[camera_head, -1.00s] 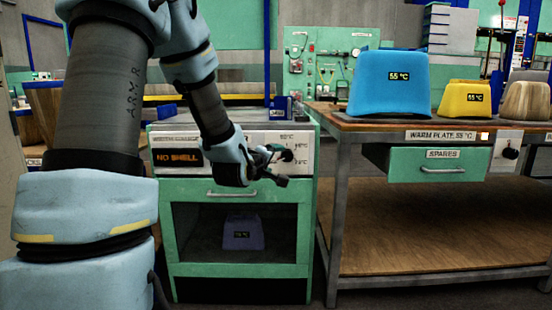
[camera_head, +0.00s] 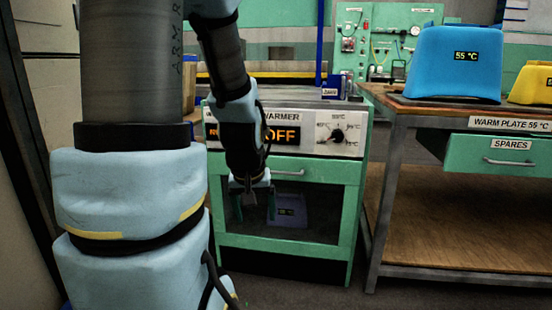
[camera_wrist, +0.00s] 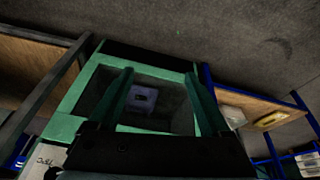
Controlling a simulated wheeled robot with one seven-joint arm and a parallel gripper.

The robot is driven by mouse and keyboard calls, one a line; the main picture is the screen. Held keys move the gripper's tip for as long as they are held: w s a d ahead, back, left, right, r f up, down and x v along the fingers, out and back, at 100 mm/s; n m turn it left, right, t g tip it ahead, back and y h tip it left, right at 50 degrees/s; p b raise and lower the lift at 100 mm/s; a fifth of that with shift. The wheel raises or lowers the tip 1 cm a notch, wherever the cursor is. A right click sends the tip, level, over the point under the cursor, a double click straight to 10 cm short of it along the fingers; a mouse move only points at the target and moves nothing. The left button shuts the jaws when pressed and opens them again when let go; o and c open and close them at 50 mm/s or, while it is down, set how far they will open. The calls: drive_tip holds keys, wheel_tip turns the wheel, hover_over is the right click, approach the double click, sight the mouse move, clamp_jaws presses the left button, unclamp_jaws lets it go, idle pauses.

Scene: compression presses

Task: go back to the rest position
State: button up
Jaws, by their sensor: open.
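My gripper (camera_head: 256,203) hangs pointing down in front of the green warmer cabinet (camera_head: 285,246), with its two fingers apart and nothing between them. In the wrist view my gripper's fingers (camera_wrist: 160,100) spread on either side of the cabinet's window. The warmer's panel shows "OFF" in orange, and its knob (camera_head: 338,135) is to the right of that display. A purple shell (camera_head: 289,211) sits behind the window of the shut door; it also shows in the wrist view (camera_wrist: 142,99).
A workbench (camera_head: 470,229) stands to the right with a blue shell (camera_head: 455,62) and a yellow shell (camera_head: 532,84) on its warm plate. A green SPARES drawer (camera_head: 490,153) hangs under its top. Grey floor (camera_head: 320,287) is open in front of the warmer.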

drive_tip(key=s+a+m+g, duration=0.1)
drive_tip(key=s+a+g, duration=0.1)
drive_tip(key=s, duration=0.4)
wheel_tip(320, 180, up, 34)
drive_tip(key=p, duration=3.3)
drive_tip(key=shift+w+f+p, duration=0.25)
drive_tip(key=shift+w+p, duration=0.05)
drive_tip(key=shift+p, duration=0.1)
